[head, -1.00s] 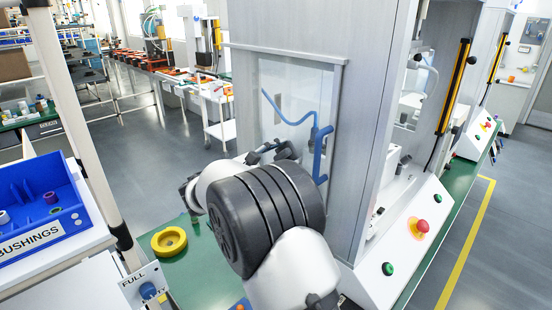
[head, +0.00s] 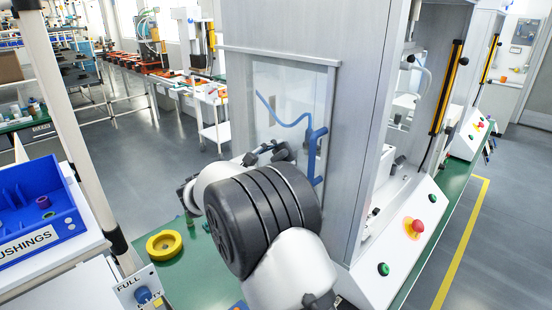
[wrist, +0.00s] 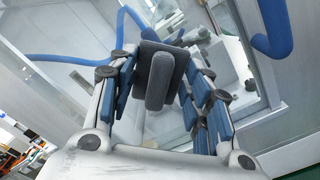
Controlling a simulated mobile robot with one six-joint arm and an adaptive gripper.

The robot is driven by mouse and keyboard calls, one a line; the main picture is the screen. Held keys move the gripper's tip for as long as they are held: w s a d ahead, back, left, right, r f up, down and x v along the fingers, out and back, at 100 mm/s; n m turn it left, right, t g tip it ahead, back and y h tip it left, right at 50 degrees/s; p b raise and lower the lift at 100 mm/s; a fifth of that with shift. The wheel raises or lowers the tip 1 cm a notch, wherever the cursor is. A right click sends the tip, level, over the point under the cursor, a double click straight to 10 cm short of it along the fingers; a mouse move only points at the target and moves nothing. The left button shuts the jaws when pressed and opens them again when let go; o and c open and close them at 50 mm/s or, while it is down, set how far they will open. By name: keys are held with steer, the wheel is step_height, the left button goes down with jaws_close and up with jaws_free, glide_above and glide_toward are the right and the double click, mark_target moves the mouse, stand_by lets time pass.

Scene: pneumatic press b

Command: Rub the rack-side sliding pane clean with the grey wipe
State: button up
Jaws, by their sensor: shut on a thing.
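The rack-side sliding pane (head: 288,84) is a clear sheet in a grey frame on the press's side wall, with a blue handle (head: 315,155) at its right. A blue hose shows through it. In the wrist view my gripper (wrist: 162,85) is shut on the grey wipe (wrist: 158,82), a dark grey block with a lighter grip. The wipe is in front of the pane (wrist: 70,32); I cannot tell whether it touches. In the head view my gripper (head: 268,152) is at the lower part of the pane, and my arm hides the wipe.
A yellow ring (head: 165,245) lies on the green bench top (head: 190,285) at the left. A blue bushings bin (head: 40,205) stands further left. The press's control panel (head: 400,230) with buttons is at the right.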

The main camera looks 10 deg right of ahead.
mark_target(274, 150)
steer(key=shift+w+d, duration=0.4)
steer(key=shift+d, duration=0.2)
steer(key=shift+w+a+p, duration=0.45)
steer(key=shift+w+a, duration=0.1)
steer(key=shift+w, duration=0.15)
steer(key=shift+w+a+p, duration=0.4)
steer(key=shift+w+a, duration=0.1)
steer(key=shift+w, duration=0.2)
steer(key=shift+w+a, duration=0.1)
steer(key=shift+w, duration=0.15)
steer(key=shift+s+d+b, duration=0.5)
steer(key=shift+s+d, duration=0.15)
steer(key=shift+s, duration=0.15)
steer(key=shift+s+d+b, duration=0.5)
steer(key=shift+s+d, duration=0.1)
steer(key=shift+s, duration=0.2)
steer(key=shift+v, duration=2.95)
